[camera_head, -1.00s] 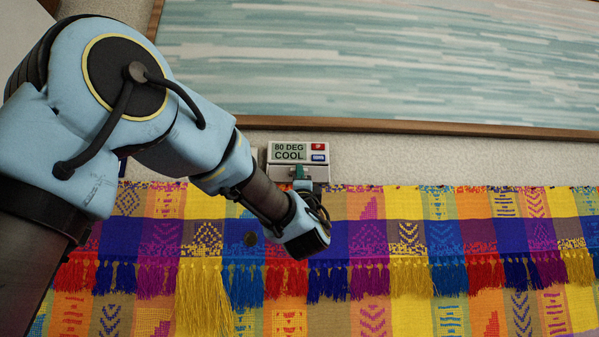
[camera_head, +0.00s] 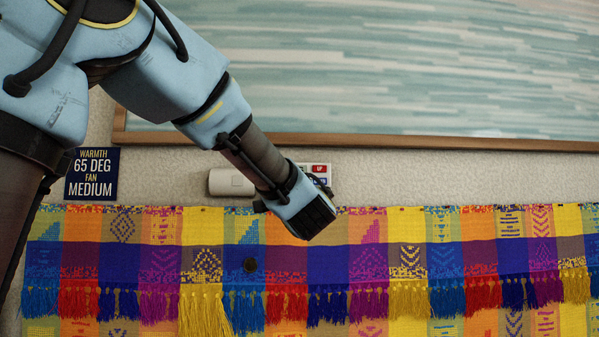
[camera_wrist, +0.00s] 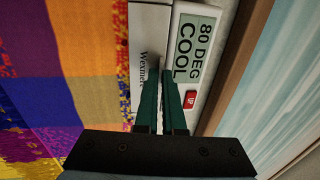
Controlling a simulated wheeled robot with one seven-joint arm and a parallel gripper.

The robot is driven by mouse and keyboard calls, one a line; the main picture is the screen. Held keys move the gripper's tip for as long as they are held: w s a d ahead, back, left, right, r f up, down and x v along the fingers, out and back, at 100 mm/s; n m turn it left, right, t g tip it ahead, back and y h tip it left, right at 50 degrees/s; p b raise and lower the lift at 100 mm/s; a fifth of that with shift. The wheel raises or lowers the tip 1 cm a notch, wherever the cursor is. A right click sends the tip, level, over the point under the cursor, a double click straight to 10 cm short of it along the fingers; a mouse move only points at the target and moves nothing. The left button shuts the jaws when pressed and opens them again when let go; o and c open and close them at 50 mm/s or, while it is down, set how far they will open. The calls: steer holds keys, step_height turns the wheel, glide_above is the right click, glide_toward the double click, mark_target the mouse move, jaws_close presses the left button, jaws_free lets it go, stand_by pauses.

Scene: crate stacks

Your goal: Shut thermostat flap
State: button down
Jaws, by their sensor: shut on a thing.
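The thermostat (camera_head: 318,170) is on the wall below the picture frame, mostly hidden behind my gripper (camera_head: 308,212) in the head view. In the wrist view the thermostat (camera_wrist: 192,75) shows sideways, reading "80 DEG COOL", with a red UP button. Its pale flap (camera_wrist: 145,45), lettered "Wexmere", lies along the display's left side. My gripper's green fingers (camera_wrist: 162,78) reach to the flap's edge beside the display and are shut on the flap. The exact contact is hard to see, and I cannot tell how far the flap stands open.
A white box (camera_head: 230,182) is on the wall left of the thermostat. A dark sign (camera_head: 92,173) reading "WARMTH 65 DEG FAN MEDIUM" is farther left. A fringed, multicoloured cloth (camera_head: 450,240) hangs below, and a wood-framed picture (camera_head: 400,70) is above.

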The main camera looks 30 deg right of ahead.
steer(key=shift+w+d+r+g+y+p, duration=0.15)
steer(key=shift+r+g+p, duration=0.25)
steer(key=shift+p, duration=1.1)
steer(key=shift+w+r+g+y+p, duration=0.15)
steer(key=shift+r+g+p, duration=0.2)
steer(key=shift+p, duration=1.15)
steer(key=shift+f+g+p, duration=0.25)
steer(key=shift+f+p, duration=0.1)
steer(key=shift+p, duration=0.4)
steer(key=c, duration=1)
jaws_free()
steer(key=b+v, duration=0.2)
steer(key=v, duration=0.8)
steer(key=shift+s, duration=0.35)
